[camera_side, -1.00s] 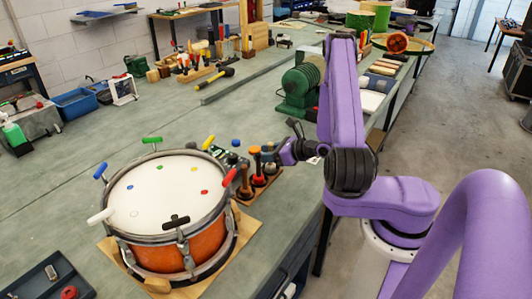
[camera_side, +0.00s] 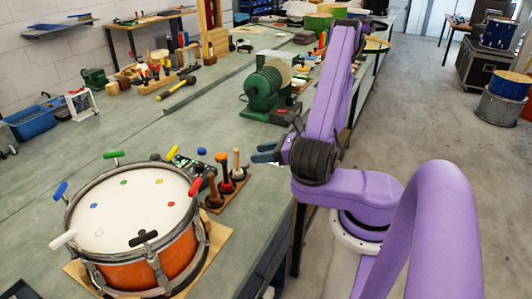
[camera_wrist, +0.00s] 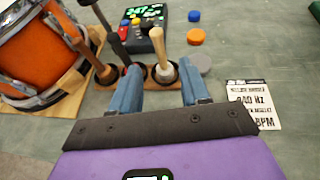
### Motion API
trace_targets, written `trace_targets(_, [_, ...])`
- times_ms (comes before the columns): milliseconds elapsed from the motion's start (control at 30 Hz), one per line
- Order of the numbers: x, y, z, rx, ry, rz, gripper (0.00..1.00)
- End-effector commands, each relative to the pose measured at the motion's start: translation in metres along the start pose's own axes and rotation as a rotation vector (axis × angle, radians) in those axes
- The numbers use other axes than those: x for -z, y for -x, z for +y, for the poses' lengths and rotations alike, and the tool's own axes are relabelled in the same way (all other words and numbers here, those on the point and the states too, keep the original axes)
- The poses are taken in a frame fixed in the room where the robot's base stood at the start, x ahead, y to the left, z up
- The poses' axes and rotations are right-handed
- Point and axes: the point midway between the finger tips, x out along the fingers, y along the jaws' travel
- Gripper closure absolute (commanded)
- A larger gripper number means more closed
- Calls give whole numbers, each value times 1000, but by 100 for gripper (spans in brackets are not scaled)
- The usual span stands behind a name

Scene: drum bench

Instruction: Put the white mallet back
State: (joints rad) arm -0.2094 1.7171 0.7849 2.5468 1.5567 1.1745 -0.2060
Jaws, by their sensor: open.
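The white mallet (camera_side: 236,163), with a pale head and wooden handle, stands upright at the right end of a wooden rack (camera_side: 233,193) beside the drum. In the wrist view the white mallet (camera_wrist: 159,42) is seen from above, its lower end in a dark ring of the rack. My gripper (camera_side: 263,152) is open, just right of the mallet in the side view. In the wrist view my gripper's (camera_wrist: 160,72) blue fingers are spread, one toward each side of the mallet. I cannot tell whether either touches it.
A small electronic device (camera_wrist: 146,22), coloured caps and a printed card (camera_wrist: 252,104) lie nearby. A green machine (camera_side: 266,88) stands behind.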

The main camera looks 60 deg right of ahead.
Motion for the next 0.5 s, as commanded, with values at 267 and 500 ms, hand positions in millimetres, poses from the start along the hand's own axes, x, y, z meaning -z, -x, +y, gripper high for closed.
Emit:
trace_targets(267, [-5, 4, 6, -53, 38, 3, 54])
trace_targets(500, [-29, -19, 40, -324, 235, 10, 54])
